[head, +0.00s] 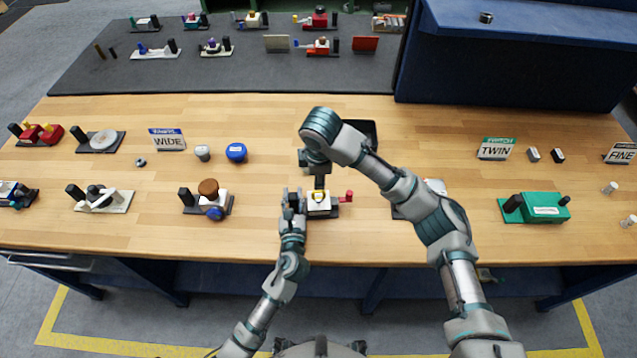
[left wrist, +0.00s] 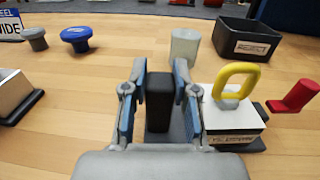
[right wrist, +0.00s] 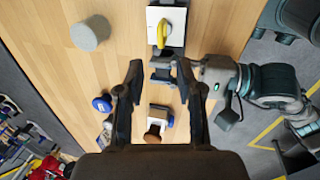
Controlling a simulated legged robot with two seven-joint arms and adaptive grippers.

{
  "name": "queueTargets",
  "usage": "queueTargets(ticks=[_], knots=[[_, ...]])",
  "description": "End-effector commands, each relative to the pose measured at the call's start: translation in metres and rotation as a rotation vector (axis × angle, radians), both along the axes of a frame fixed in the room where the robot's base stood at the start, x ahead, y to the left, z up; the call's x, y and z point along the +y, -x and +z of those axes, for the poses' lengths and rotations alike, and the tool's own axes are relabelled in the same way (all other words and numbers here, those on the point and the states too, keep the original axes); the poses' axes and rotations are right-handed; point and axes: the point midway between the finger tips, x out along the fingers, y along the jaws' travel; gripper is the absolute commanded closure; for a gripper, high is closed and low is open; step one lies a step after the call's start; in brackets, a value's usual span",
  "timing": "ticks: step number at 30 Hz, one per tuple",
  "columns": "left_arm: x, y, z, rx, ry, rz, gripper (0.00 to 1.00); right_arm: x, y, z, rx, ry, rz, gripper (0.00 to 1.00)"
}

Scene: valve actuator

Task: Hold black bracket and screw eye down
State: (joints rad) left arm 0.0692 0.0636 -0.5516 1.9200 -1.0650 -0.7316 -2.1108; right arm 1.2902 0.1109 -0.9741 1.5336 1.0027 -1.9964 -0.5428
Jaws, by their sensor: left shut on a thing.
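The black bracket (left wrist: 160,100) stands upright at the left end of a small fixture, and my left gripper (left wrist: 160,88) has its fingers closed on both sides of it. In the head view my left gripper (head: 293,196) is low over the wood at the fixture's left side. The yellow screw eye (left wrist: 236,82) sits on the white block (left wrist: 232,118), just right of the bracket; it also shows in the right wrist view (right wrist: 162,33). My right gripper (head: 314,165) is above and behind the fixture. In the right wrist view its fingers (right wrist: 160,88) are apart and empty.
A red knob (left wrist: 293,97) is at the fixture's right end. A grey cylinder (right wrist: 90,33) and a dark bin (left wrist: 248,42) stand behind it. A brown-knobbed fixture (head: 208,192) is to the left, a green one (head: 545,208) to the right.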

Motion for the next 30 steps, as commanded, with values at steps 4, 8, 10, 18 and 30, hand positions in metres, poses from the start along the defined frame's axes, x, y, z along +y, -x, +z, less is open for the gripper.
queueTargets(ticks=[4, 8, 10, 18, 30], knots=[[0.0, 0.0, -0.004, 0.007, 0.001, 0.001, 1.0, -0.002, 0.004, 0.027, -0.004, 0.002, -0.002, 0.64], [0.0, 0.0, -0.003, 0.007, 0.001, 0.001, 1.0, -0.002, 0.007, 0.039, -0.002, 0.002, -0.003, 0.64], [0.0, 0.0, -0.004, 0.007, 0.001, 0.001, 1.0, -0.002, 0.008, 0.041, 0.0, 0.002, -0.002, 0.64], [0.0, 0.0, -0.003, 0.007, 0.001, 0.001, 1.0, -0.002, 0.008, 0.042, 0.001, 0.001, -0.002, 0.64], [0.0, 0.001, -0.001, 0.002, 0.0, 0.0, 0.43, -0.002, 0.009, 0.042, 0.0, 0.001, -0.002, 0.64]])
